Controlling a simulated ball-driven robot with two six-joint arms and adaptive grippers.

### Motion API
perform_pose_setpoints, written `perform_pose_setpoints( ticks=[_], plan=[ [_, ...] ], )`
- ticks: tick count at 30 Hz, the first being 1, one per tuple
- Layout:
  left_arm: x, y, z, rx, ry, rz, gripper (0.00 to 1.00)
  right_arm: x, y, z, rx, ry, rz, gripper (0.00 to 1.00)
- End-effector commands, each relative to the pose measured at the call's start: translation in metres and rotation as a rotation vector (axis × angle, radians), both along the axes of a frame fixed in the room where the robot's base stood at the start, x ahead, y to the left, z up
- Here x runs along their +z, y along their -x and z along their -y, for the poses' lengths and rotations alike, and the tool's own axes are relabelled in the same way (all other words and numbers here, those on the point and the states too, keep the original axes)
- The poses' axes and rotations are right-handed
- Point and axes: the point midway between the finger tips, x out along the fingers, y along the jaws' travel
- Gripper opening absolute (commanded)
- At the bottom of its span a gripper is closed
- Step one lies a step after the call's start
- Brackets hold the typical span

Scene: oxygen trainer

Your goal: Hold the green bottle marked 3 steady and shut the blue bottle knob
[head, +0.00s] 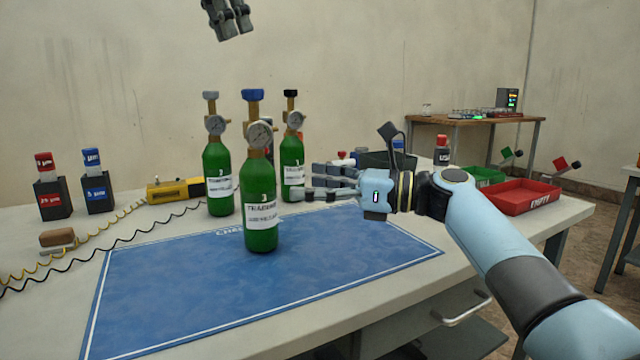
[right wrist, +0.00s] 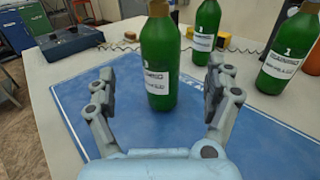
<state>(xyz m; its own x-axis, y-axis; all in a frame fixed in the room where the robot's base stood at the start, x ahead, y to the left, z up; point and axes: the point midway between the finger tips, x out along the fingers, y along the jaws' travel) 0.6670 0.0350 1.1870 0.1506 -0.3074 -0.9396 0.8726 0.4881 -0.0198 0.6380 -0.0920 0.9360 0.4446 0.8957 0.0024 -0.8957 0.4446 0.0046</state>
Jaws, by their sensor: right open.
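The green bottle marked 3 (head: 262,180) stands upright on the blue mat (head: 200,290), with a brass valve, a gauge and a blue knob (head: 252,95) on top. My right gripper (head: 308,183) is open just to the right of this bottle, fingers pointing at it. In the right wrist view the bottle (right wrist: 159,55) stands between and beyond the two spread fingers, with gaps at both sides; its knob is cut off by the top edge. My left gripper (head: 229,22) hangs at the top edge, well above the bottles, its two fingers close together; whether it is shut is unclear.
Two more green bottles stand behind, one with a grey knob (head: 219,180) and one with a black knob (head: 292,165). A yellow device (head: 176,191) and coiled cables lie left. A red tray (head: 525,198) stands at right. The front of the mat is clear.

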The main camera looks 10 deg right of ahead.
Motion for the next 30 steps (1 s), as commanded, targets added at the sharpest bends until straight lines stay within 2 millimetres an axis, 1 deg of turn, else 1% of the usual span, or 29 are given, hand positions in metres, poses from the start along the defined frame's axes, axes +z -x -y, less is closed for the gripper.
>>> perform_pose_setpoints(
  ticks=[9, 12, 15, 20, 28, 29, 30],
  plan=[
    [0.0, 0.0, 0.0, 0.0, 0.0, 0.0, 0.38, 0.001, -0.027, -0.053, 0.0, -0.002, 0.001, 0.86],
    [0.0, 0.0, 0.0, 0.0, 0.0, 0.0, 0.38, 0.001, -0.034, -0.068, 0.001, 0.0, 0.001, 0.86],
    [0.0, 0.0, 0.0, 0.0, 0.0, 0.0, 0.38, 0.001, -0.04, -0.078, -0.002, 0.002, 0.002, 0.86],
    [0.0, 0.0, 0.0, 0.0, 0.0, 0.0, 0.38, 0.0, -0.044, -0.087, -0.002, 0.002, 0.002, 0.86],
    [0.0, 0.0, 0.0, 0.0, 0.0, 0.0, 0.38, 0.0, -0.045, -0.088, -0.003, 0.004, 0.003, 0.86],
    [0.0, 0.0, 0.0, 0.0, 0.0, 0.0, 0.38, 0.0, -0.045, -0.088, -0.003, 0.004, 0.003, 0.84],
    [0.0, 0.0, 0.0, 0.0, 0.0, 0.0, 0.38, 0.0, -0.045, -0.088, -0.003, 0.004, 0.003, 0.79]
  ],
)
